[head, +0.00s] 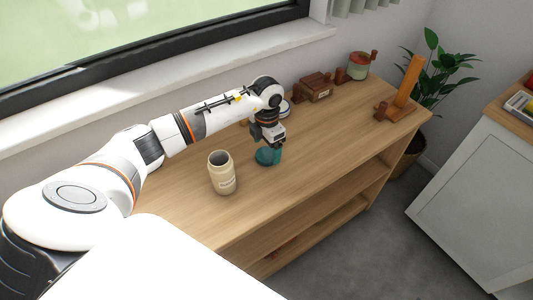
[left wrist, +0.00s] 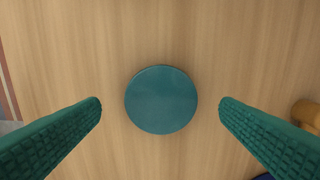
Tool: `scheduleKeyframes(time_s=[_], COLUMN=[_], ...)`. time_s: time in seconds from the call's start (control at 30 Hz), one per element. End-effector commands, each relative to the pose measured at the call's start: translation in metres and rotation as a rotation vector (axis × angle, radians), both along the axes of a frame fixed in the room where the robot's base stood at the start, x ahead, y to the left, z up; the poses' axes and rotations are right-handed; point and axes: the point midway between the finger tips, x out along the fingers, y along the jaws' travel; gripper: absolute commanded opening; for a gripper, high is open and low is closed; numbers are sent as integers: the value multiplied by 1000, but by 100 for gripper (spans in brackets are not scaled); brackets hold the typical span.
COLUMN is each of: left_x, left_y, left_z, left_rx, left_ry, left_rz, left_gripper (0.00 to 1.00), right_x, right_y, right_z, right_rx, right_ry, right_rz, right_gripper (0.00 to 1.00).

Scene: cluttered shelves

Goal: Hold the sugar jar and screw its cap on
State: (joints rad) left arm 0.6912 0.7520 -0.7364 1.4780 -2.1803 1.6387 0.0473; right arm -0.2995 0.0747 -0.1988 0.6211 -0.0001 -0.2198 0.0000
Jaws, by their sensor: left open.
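The sugar jar (head: 222,174) is cream-coloured with a dark label and stands upright and uncapped on the wooden shelf top. Its teal round cap (head: 264,156) lies on the wood to the right of the jar, partly hidden by my left gripper (head: 272,150). In the left wrist view the cap (left wrist: 161,99) lies flat, centred between the two green fingers of my left gripper (left wrist: 160,112). Those fingers are open, with a gap on both sides of the cap. My right gripper is in neither view.
A brown wooden box (head: 315,88), a red-and-green canister (head: 359,66) and an orange wooden stand (head: 405,85) are at the back right of the shelf top (head: 330,140). A blue-and-white item is partly hidden behind my left wrist. The front right of the top is clear.

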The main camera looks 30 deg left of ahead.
Motion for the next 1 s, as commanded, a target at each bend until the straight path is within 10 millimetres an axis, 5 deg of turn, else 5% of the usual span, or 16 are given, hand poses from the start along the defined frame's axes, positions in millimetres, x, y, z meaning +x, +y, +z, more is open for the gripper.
scheduleKeyframes(time_s=[0.2, 0.57, 0.87, 1.0], left_x=[0, 0, 0, 0], left_y=[1, 1, 1, 1], left_z=[-24, -25, -25, -25], left_rx=[-1, -1, -1, -1], left_ry=[0, -2, -2, -2], left_rz=[1, 0, 0, 0], left_gripper=[86, 86, 38, 37], right_x=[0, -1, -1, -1], right_y=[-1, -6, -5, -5], right_z=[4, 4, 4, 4], right_rx=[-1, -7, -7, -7], right_ry=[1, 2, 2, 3], right_rz=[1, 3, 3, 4], right_gripper=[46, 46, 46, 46])
